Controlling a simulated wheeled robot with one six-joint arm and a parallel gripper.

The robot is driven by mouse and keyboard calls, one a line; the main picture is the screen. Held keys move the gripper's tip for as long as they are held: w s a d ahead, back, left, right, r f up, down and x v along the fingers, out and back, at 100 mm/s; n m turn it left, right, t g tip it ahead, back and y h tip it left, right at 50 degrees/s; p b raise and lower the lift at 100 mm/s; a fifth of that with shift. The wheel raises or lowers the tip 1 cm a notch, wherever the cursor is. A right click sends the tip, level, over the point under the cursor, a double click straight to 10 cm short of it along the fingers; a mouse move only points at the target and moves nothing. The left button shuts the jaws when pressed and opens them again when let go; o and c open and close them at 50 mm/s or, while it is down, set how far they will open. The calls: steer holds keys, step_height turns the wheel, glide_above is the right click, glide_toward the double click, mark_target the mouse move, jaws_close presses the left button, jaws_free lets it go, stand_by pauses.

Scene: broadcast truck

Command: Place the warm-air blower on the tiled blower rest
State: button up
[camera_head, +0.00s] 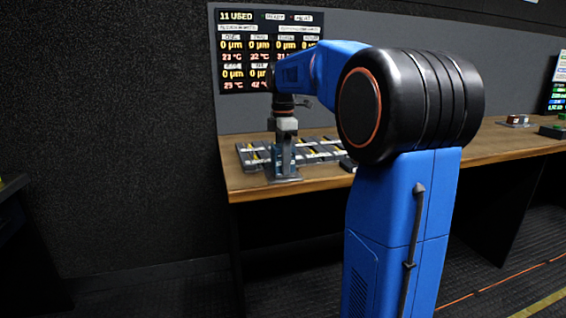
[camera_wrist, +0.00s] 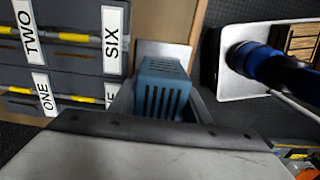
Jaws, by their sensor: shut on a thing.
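My gripper (camera_head: 284,150) points straight down over the front left of the wooden bench. It is shut on a teal-blue slotted box, the warm-air blower (camera_wrist: 162,90), which shows between the two fingers in the wrist view. In the head view the blower is largely hidden by the fingers. A flat grey plate (camera_head: 285,180) lies directly below at the bench's front edge, and a pale plate (camera_wrist: 172,54) shows beyond the blower in the wrist view. It may be the blower rest; I see no tiles on it. I cannot tell whether the blower touches it.
Dark labelled cases (camera_wrist: 75,50) marked ONE, TWO and SIX lie close beside the blower on the bench (camera_head: 245,187). A display panel (camera_head: 268,50) is on the wall behind. Small items (camera_head: 517,120) stand far right. Open floor lies in front of the bench.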

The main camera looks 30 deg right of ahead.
steer(key=shift+f, duration=0.1)
steer(key=o, duration=1.5)
steer(key=shift+c, duration=0.2)
step_height(320, 180, up, 12)
steer(key=shift+r, duration=0.15)
steer(key=s+a+f+m+t, duration=0.1)
steer(key=s+a+f+m, duration=0.4)
steer(key=s+f, duration=0.4)
steer(key=s+a+f+m+t, duration=0.2)
steer(key=s+a+f+m, duration=0.3)
steer(key=s+f, duration=0.4)
steer(key=s+a+f+m+t, duration=0.1)
steer(key=s+a+f+m, duration=0.3)
steer(key=s+f, duration=0.5)
steer(key=s+a, duration=0.1)
steer(key=s, duration=0.2)
steer(key=shift+a+f+m+t, duration=0.25)
steer(key=shift+a+m+t, duration=0.15)
steer(key=shift+s, duration=0.1)
